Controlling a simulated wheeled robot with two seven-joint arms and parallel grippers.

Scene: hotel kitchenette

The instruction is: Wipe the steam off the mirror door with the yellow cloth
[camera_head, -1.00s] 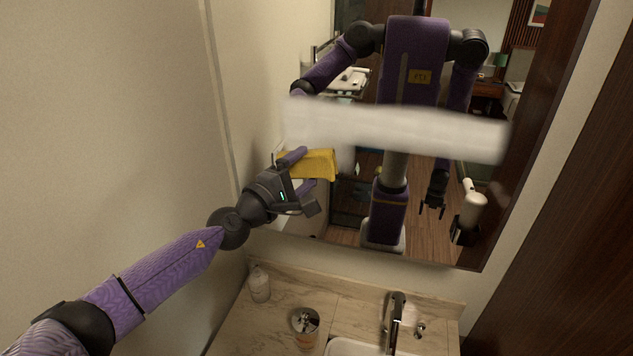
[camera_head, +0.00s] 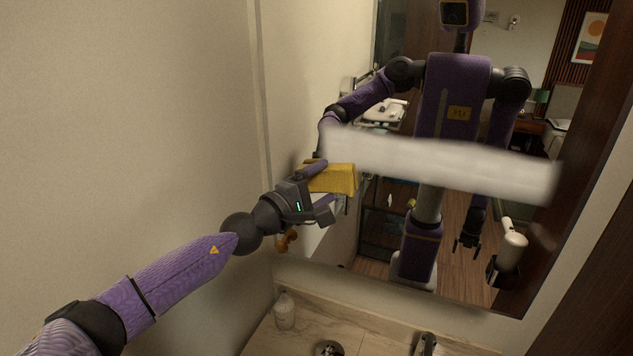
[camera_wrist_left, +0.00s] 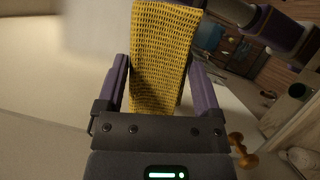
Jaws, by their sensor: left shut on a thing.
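The mirror door (camera_head: 385,215) fills the middle and right of the head view. A white, hazy band of steam (camera_head: 450,165) runs across it, sloping slightly down to the right. My left gripper (camera_head: 325,190) is shut on the yellow cloth (camera_head: 337,179), at the left part of the mirror. The cloth overlaps the band's lower left end in the picture; I cannot tell whether it touches the glass. In the left wrist view the cloth (camera_wrist_left: 158,60) stands up between the fingers, with pale haze (camera_wrist_left: 95,30) beside it. My right gripper shows only as a reflection.
Below the mirror is a marble counter (camera_head: 300,342) with a white bottle (camera_head: 284,310), a metal cup (camera_head: 328,347) and a faucet (camera_head: 426,343). A plain wall (camera_head: 130,130) lies left. A brown knobbed thing (camera_head: 287,240) shows beneath my gripper. The room behind me appears reflected.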

